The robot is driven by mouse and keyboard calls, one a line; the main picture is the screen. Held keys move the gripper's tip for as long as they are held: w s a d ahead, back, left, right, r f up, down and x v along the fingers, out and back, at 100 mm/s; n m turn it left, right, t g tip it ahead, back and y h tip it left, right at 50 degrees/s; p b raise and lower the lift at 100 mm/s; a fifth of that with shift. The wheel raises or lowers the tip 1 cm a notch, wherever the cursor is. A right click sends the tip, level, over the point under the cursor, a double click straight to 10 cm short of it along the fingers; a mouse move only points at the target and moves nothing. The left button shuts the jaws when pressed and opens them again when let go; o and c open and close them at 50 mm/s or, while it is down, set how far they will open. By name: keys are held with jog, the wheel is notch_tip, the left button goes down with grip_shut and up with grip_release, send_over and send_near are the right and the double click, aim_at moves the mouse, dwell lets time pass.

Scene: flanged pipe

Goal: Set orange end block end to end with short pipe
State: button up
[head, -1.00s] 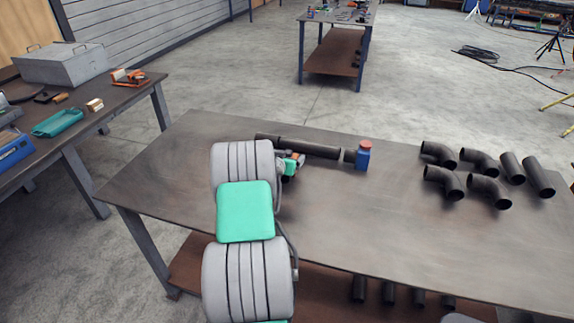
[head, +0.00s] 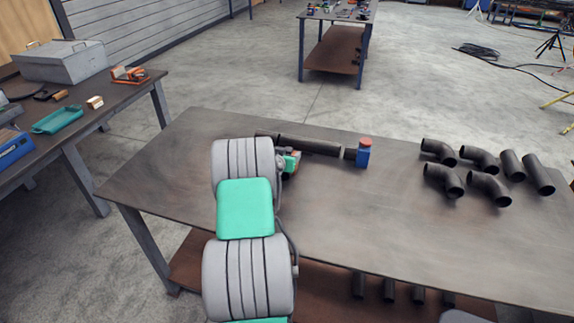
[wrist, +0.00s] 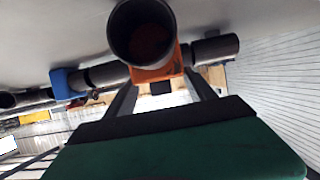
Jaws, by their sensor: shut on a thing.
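My gripper (wrist: 160,73) is shut on the orange end block (wrist: 155,72) in the wrist view. The block carries a dark round socket (wrist: 143,32) whose open mouth faces the camera. Behind it a row of dark pipe runs across the view: a long pipe (wrist: 105,75) to the left and a shorter piece (wrist: 215,49) to the right. The shorter piece also shows at the row's left end in the head view (head: 266,134). The block hides part of the row, so I cannot tell whether they touch. In the head view my arm mostly hides the gripper.
Several dark elbows and pipes (head: 441,151) lie at the table's right. The table's (head: 370,220) front middle is clear. A side bench (head: 135,85) stands at left.

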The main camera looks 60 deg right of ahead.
grip_shut()
jog(key=shift+d+r, duration=0.2)
jog(key=shift+r, duration=0.1)
